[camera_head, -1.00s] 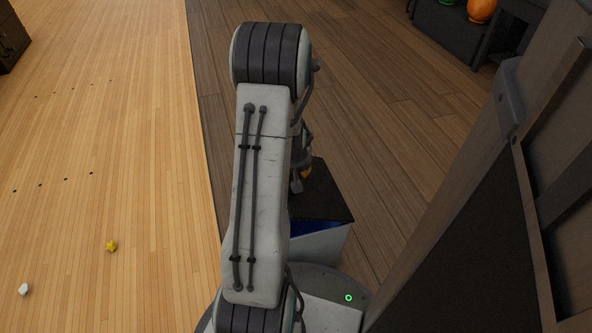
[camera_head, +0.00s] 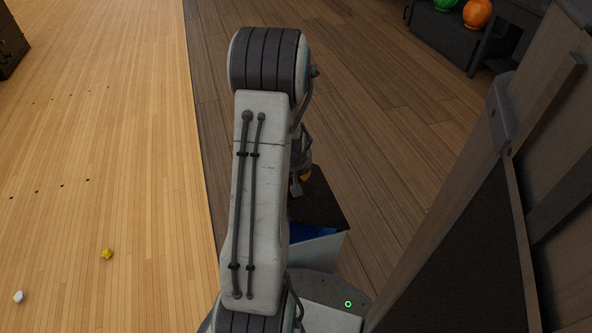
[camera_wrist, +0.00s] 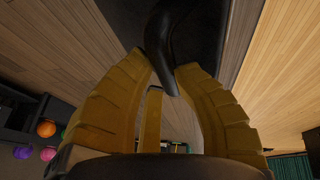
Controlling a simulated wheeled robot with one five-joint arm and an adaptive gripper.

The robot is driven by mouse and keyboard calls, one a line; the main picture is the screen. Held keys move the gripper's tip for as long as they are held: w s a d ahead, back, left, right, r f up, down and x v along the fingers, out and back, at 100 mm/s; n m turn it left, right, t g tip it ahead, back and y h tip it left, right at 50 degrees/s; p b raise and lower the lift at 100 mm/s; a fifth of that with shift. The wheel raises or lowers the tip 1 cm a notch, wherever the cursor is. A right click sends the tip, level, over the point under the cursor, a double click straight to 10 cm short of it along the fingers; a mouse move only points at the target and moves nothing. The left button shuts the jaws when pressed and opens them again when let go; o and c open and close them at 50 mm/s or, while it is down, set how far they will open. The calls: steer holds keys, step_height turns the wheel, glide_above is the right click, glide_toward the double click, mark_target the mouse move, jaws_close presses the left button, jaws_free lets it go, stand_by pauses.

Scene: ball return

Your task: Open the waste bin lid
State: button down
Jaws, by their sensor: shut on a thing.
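The waste bin (camera_head: 318,251) is a pale box with a blue inside, low behind my arm in the head view. Its dark lid (camera_head: 325,207) is tilted, with a gap showing blue at the near side. My arm hides the bin's left part. My gripper (camera_head: 304,178) is at the lid, partly hidden by my arm. In the wrist view, the yellow fingers of my gripper (camera_wrist: 166,68) are closed around a dark curved handle (camera_wrist: 163,35). The dark lid also shows behind it in the wrist view (camera_wrist: 118,18).
A dark wooden structure (camera_head: 470,240) stands close on the right. A rack with a green ball (camera_head: 446,4) and an orange ball (camera_head: 477,13) is at the upper right. A small yellow object (camera_head: 107,254) and a white one (camera_head: 18,297) lie on the open lane at left.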

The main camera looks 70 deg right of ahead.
stand_by(0.5)
steer(key=c, duration=0.8)
jaws_free()
steer(key=shift+c, duration=0.2)
